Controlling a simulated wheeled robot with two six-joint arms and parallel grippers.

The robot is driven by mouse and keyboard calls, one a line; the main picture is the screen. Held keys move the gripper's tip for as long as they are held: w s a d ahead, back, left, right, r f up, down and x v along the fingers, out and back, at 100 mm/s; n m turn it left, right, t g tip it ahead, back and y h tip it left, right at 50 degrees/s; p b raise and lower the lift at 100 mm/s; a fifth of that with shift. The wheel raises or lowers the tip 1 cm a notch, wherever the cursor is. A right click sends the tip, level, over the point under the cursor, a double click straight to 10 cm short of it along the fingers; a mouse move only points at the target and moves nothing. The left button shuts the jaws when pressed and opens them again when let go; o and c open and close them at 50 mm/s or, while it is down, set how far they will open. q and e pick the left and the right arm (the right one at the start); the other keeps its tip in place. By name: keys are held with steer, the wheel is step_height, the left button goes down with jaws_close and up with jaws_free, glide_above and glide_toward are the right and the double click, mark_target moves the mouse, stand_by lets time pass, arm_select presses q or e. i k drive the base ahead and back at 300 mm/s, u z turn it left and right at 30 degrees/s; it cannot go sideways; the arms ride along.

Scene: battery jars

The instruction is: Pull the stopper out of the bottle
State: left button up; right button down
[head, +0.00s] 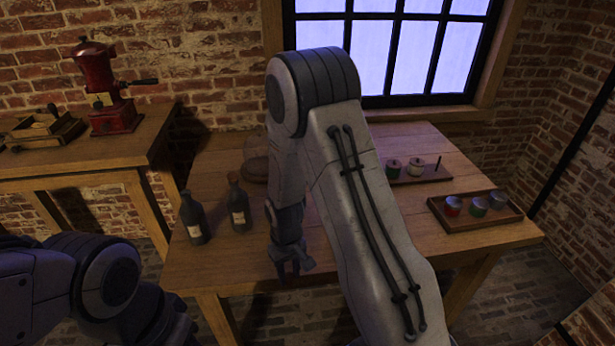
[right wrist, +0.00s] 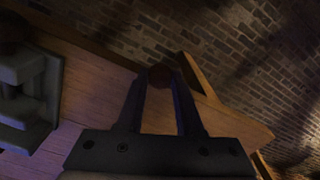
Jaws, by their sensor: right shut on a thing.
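Two dark bottles with pale labels stand upright on the wooden table (head: 340,205). The left bottle (head: 194,218) shows a dark mouth with no clear stopper on it. The right bottle (head: 239,207) has a brownish stopper (head: 234,178) in its neck. My right gripper (head: 291,266) points down near the table's front edge, to the right of both bottles and apart from them. In the right wrist view, its fingertips are shut on a small round brown thing (right wrist: 160,75) that looks like a stopper. My left arm shows at lower left, but its gripper is not in view.
A glass dome (head: 256,163) stands behind the right bottle, partly hidden by my arm. Two trays with small jars, a rear tray (head: 433,176) and a front tray (head: 497,221), lie on the right. A red grinder (head: 103,85) stands on a side table.

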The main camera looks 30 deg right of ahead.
mark_target(192, 214)
steer(key=u, duration=0.5)
steer(key=k, duration=1.2)
steer(key=i, duration=0.3)
steer(key=z, duration=1)
steer(key=i, duration=0.7)
steer(key=z, duration=0.45)
steer(key=i, duration=1.05)
steer(key=u, duration=0.35)
